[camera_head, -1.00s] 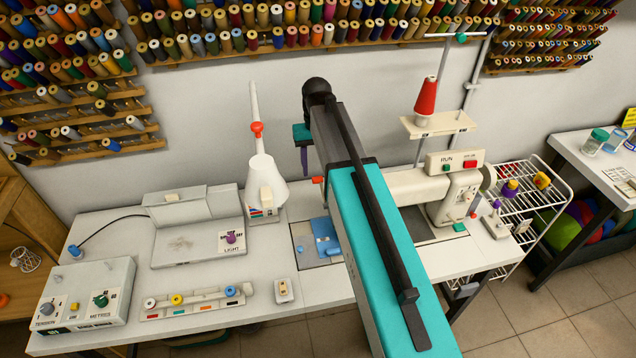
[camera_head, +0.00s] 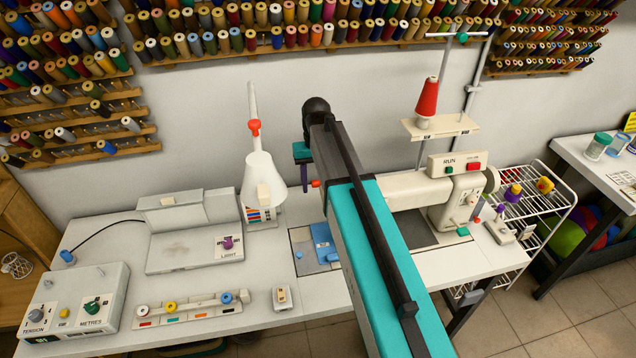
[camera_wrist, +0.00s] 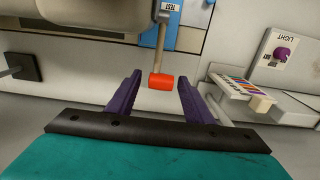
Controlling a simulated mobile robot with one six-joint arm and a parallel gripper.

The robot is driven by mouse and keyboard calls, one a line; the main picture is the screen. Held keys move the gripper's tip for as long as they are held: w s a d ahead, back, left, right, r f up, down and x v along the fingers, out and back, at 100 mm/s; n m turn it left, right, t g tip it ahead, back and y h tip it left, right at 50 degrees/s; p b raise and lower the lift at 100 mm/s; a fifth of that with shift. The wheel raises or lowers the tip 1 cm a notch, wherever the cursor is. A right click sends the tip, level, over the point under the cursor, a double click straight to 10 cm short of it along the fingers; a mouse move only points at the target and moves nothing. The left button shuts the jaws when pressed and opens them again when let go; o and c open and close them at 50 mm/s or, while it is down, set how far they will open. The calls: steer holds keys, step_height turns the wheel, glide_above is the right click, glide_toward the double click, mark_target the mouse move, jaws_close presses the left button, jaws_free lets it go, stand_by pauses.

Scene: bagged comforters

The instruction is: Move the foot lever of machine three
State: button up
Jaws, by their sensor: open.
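A lever with an orange-red end (camera_wrist: 161,81) hangs in front of a pale surface and a blue panel marked TEST in the wrist view. In the head view, an orange-red tip (camera_head: 316,183) shows beside my arm at the left end of the sewing machine (camera_head: 425,192). My gripper (camera_wrist: 158,78) is open, its two purple fingers either side of the orange-red end with gaps on both sides. No contact shows. In the head view, one purple finger (camera_head: 304,178) points down, left of the tip. My arm hides part of the machine.
A white cone-shaped lamp (camera_head: 265,180) stands left of my gripper. A light box (camera_head: 195,247), a dial box (camera_head: 75,300) and a bobbin strip (camera_head: 190,309) lie on the table. A thread stand with a red cone (camera_head: 427,97) rises behind the machine.

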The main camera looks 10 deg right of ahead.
mark_target(317, 181)
jaws_close()
steer(key=shift+s+r, duration=0.1)
steer(key=shift+s, duration=0.05)
steer(key=shift+s+r+t+b, duration=0.4)
steer(key=shift+r+t+b, duration=0.4)
steer(key=shift+t, duration=0.3)
steer(key=shift+s+r, duration=0.1)
steer(key=shift+r, duration=0.3)
jaws_free()
steer(key=shift+s, duration=0.1)
